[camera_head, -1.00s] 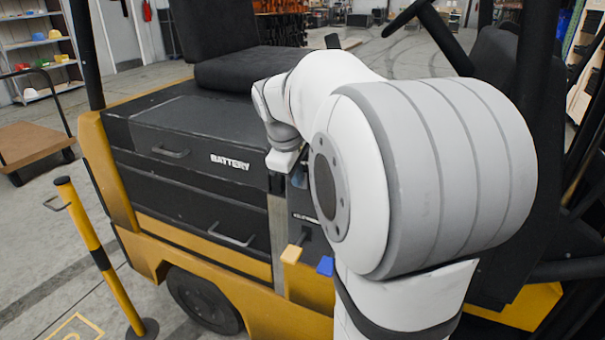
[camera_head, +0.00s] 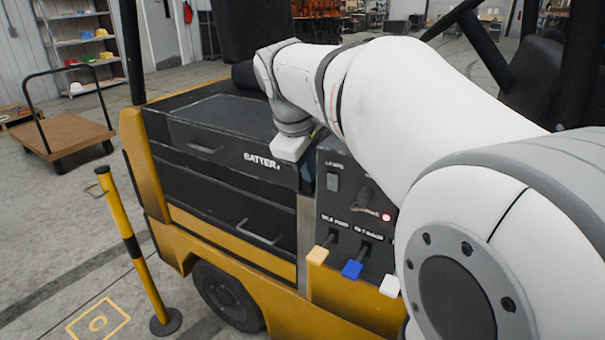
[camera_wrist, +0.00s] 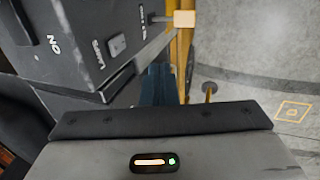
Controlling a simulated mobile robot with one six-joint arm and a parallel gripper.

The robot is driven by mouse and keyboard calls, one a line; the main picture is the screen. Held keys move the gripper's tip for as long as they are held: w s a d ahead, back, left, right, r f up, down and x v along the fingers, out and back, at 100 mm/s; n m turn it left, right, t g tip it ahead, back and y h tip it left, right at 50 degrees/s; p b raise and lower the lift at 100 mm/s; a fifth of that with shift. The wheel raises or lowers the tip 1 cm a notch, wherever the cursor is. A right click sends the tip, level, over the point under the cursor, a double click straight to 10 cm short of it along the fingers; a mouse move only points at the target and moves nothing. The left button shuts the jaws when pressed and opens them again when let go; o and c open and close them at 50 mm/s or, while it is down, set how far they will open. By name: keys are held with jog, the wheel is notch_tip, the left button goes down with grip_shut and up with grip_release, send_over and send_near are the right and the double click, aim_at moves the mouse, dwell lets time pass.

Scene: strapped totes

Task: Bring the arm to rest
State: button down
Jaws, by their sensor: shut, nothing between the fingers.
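My white and grey arm reaches from the lower right across the head view, bent down at the wrist beside the forklift's control panel (camera_head: 340,215). In the wrist view my gripper (camera_wrist: 158,85) shows narrow blue fingers close together, shut and empty, beyond its dark-edged grey body. In the head view only a bit of blue shows below the white wrist; the rest is hidden. The panel's side and lamp switch (camera_wrist: 117,45) lie left of the fingers in the wrist view.
The battery box (camera_head: 215,155) is left of my wrist. A yellow-black post (camera_head: 135,250) and a cart (camera_head: 60,135) stand on open floor at left.

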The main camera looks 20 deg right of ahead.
jog(key=shift+v, duration=0.85)
jog(key=shift+s+a+f, duration=0.1)
jog(key=s+a+f+m+y+p, duration=0.1)
jog(key=s+a+f+m, duration=0.2)
jog(key=s+f, duration=0.4)
jog(key=s+a+f+m+y+p, duration=0.2)
jog(key=s+a+f+m, duration=0.1)
jog(key=s+f, duration=0.4)
jog(key=shift+s+a+f+m, duration=0.2)
jog(key=shift+a+m, duration=0.15)
jog(key=shift+m, duration=0.35)
